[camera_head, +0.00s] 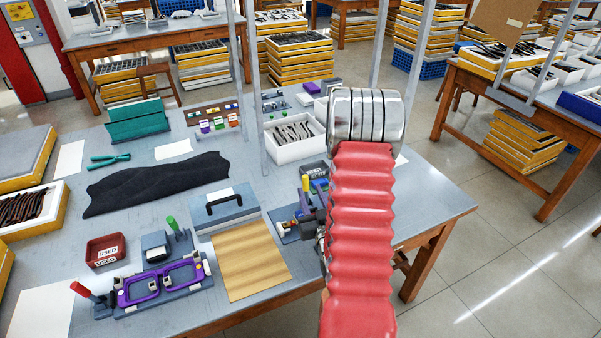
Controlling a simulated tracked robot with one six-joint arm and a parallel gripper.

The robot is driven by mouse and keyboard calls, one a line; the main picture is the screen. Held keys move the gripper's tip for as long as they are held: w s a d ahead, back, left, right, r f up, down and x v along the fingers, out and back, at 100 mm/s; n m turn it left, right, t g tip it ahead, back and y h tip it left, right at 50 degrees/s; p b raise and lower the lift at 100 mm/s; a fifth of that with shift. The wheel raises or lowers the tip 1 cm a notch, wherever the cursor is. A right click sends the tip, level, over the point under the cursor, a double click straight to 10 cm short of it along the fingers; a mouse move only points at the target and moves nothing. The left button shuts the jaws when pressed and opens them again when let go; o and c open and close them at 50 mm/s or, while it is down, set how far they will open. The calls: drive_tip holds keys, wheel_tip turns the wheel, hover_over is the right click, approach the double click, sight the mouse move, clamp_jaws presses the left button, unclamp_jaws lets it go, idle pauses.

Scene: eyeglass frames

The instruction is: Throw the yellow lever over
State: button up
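A small lever with a yellow grip (305,184) stands upright on a grey fixture (287,228) at the right part of the workbench, just left of my red-sleeved arm. My arm covers the right side of this fixture. Dark and metallic parts of my gripper (318,226) seem to show at the left edge of the sleeve, close beside the lever. My fingertips are not clear, and I cannot tell whether they touch the lever. A lever with a green grip (172,224) and one with a red grip (80,289) stand farther left.
A purple eyeglass frame (160,283) sits in a fixture at the front left. A grey case with a black handle (222,205) and a wooden board (249,261) lie left of the yellow lever. A white tray (294,148) and thin upright posts stand behind it.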

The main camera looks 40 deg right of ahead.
drive_tip(key=x, duration=1.1)
drive_tip(key=shift+w, duration=0.2)
drive_tip(key=shift+r, duration=0.1)
drive_tip(key=shift+c, duration=0.3)
clamp_jaws()
